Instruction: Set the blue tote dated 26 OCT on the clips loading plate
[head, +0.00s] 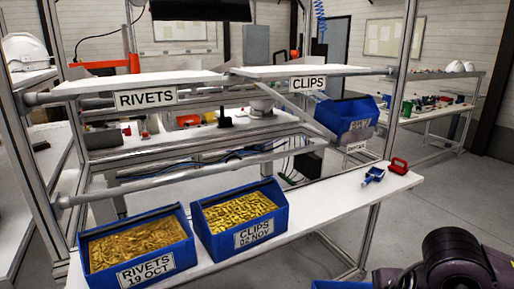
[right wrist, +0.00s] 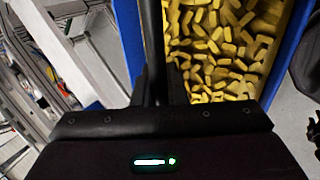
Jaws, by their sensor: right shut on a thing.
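Only a blue strip of a tote (head: 341,285) shows at the bottom edge of the head view, beside my dark right arm. No date on the held tote is readable. The clips loading plate (head: 306,71) is the white upper shelf above the CLIPS sign (head: 307,83), and it is bare. My left gripper is not in view.
On the lower white shelf (head: 325,215) stand a rivets tote dated 19 OCT (head: 149,269) and a clips tote dated 02 NOV (head: 252,236). Another blue tote (head: 344,117) sits below the clips plate, its label unreadable. The rivets plate (head: 140,83) is bare. Metal posts frame the rack.

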